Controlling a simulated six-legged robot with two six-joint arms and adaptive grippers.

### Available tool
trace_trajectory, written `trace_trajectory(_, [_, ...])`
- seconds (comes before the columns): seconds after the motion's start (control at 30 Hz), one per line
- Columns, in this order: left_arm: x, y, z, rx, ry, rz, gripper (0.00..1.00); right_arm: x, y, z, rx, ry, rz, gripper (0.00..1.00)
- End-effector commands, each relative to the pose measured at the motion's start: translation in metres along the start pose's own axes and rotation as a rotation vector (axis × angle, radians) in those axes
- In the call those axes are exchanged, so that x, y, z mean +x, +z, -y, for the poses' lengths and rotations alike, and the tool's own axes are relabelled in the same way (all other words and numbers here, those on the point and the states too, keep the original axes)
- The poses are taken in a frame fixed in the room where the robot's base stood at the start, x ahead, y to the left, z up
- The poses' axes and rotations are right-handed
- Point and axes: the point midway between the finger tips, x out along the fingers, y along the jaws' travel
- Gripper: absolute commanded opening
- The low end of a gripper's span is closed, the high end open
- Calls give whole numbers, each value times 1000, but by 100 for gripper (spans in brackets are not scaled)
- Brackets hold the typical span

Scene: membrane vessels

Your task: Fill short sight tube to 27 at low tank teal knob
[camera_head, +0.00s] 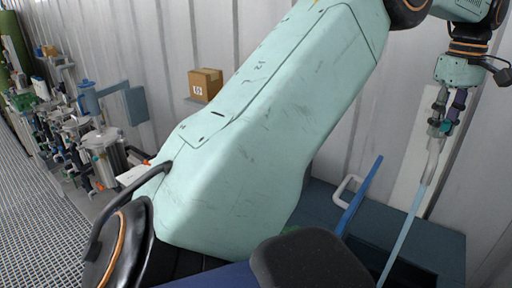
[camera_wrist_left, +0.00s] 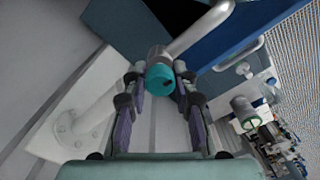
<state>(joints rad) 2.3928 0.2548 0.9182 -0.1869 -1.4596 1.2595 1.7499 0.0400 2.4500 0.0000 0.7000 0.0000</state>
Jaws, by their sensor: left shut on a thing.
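My left gripper (camera_head: 441,122) points down at the right of the head view. In the left wrist view its two fingers (camera_wrist_left: 158,84) are shut around a round teal knob (camera_wrist_left: 160,78). The knob sits on the end of a grey valve body (camera_wrist_left: 157,53) joined to a pale pipe (camera_wrist_left: 200,28). In the head view the fingers hide the knob. A pale blue, slanting tube (camera_head: 405,225) runs down below the gripper; I cannot tell whether it is the short sight tube. No scale or level can be read. My right gripper is not in view.
My own mint-green arm link covers the middle of the head view. Metal vessels (camera_head: 104,155) and a cardboard box (camera_head: 205,85) are at left.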

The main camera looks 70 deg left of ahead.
Motion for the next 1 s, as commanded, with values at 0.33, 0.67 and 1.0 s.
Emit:
trace_trajectory(0.33, [1,0,1,-246,-5,2,0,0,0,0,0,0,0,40])
trace_trajectory(0.67, [1,0,1,-389,-5,1,0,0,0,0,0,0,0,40])
trace_trajectory(1.0, [2,0,1,-387,-5,1,0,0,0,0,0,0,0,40])
